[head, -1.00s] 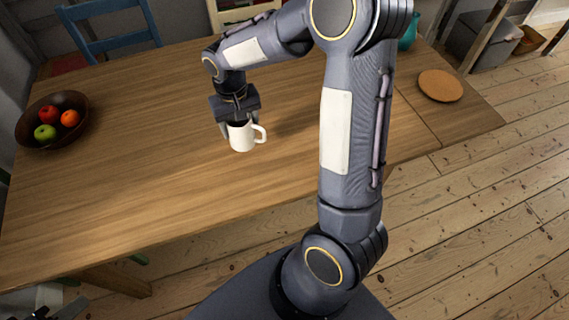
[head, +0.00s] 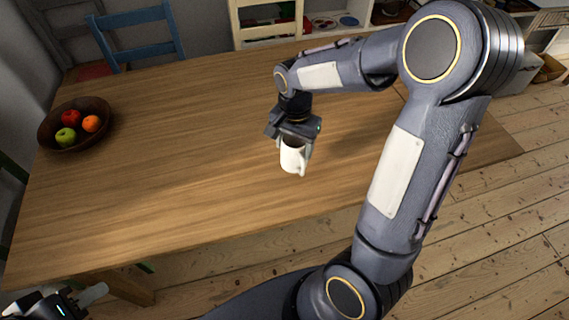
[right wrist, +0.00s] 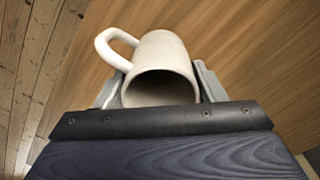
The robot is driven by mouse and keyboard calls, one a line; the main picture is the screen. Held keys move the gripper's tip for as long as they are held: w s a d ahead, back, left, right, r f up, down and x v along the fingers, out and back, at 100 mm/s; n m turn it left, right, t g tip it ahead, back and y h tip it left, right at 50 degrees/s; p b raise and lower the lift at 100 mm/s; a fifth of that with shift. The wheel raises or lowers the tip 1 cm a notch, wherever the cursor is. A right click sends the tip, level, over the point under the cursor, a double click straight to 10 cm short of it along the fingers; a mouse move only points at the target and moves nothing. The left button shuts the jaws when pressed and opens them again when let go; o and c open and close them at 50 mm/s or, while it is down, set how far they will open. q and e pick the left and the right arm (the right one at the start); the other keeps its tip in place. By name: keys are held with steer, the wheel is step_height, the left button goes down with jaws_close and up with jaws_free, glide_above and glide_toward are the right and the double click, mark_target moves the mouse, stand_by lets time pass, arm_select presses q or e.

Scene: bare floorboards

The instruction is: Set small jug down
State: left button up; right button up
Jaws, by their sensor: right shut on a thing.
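The small jug (head: 293,160) is a white, mug-shaped vessel with one loop handle. My right gripper (head: 294,141) is shut on it, over the front part of the wooden table (head: 180,170). In the right wrist view the jug (right wrist: 162,55) sits between the two grey fingers, its open mouth toward the camera and its handle to the upper left. I cannot tell whether its base touches the tabletop. My left gripper (head: 88,297) shows only partly at the lower left, low beside the table's front edge; its jaw state is unclear.
A dark bowl (head: 47,137) of fruit stands at the table's left end. A blue chair (head: 138,52) and a cream chair (head: 265,30) are behind the table. The tabletop between bowl and jug is clear. My right arm covers much of the table's right end.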

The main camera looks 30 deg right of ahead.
mark_target(284, 168)
steer(key=shift+a+f, duration=1)
steer(key=shift+f, duration=0.2)
steer(key=f, duration=0.3)
steer(key=shift+a+f, duration=0.15)
steer(key=shift+a, duration=0.25)
steer(key=shift+f, duration=0.3)
steer(key=shift+f, duration=0.15)
steer(key=o, duration=1.1)
steer(key=shift+b, duration=0.3)
steer(key=shift+o, duration=0.2)
